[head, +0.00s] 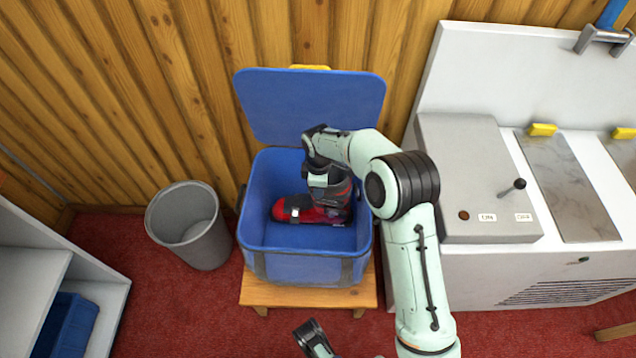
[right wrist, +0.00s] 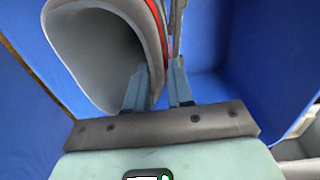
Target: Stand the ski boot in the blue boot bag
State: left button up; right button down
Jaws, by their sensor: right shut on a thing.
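The red and black ski boot (head: 322,212) is inside the blue boot bag (head: 305,266), upright, with its toe pointing left. Its sole looks close to the bag floor, but I cannot tell whether it touches. My right gripper (head: 328,172) reaches in from above and is shut on the boot's upper cuff. In the right wrist view the fingers (right wrist: 160,82) pinch the cuff wall, beside the grey hollow of the boot (right wrist: 98,55). Part of my left arm shows at the bottom edge of the head view; its fingers cannot be made out.
The bag's lid (head: 310,100) stands open at the back. The bag rests on a wooden stool (head: 258,298). A grey bin (head: 190,225) stands to the left, white shelving (head: 30,270) at far left. A white and grey machine bench (head: 470,170) is close on the right.

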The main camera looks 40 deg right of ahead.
pick_arm(q)
jog(key=shift+s+a+f+b, duration=0.25)
jog(key=shift+s+f+b, duration=0.25)
jog(key=shift+f, duration=0.4)
pick_arm(e)
jog(key=shift+w+f, duration=0.1)
jog(key=shift+f, duration=1.75)
pick_arm(q)
jog(key=shift+s+f, duration=0.1)
jog(key=shift+s, duration=0.05)
pick_arm(e)
jog(key=shift+f, duration=0.15)
jog(key=c, duration=1)
grip_release()
notch_tip(320, 180, up, 4)
jog(key=shift+a+p, duration=0.1)
jog(key=shift+p, duration=0.5)
pick_arm(q)
jog(key=shift+g, duration=0.4)
jog(key=r, duration=0.1)
jog(key=s+d+r+p, duration=0.1)
jog(key=d+r+p, duration=0.1)
jog(key=r, duration=0.1)
jog(key=shift+s, duration=0.25)
pick_arm(e)
jog(key=r, duration=0.8)
jog(key=shift+s+a+r, duration=0.1)
jog(key=shift+s+a, duration=0.05)
jog(key=shift+s, duration=0.2)
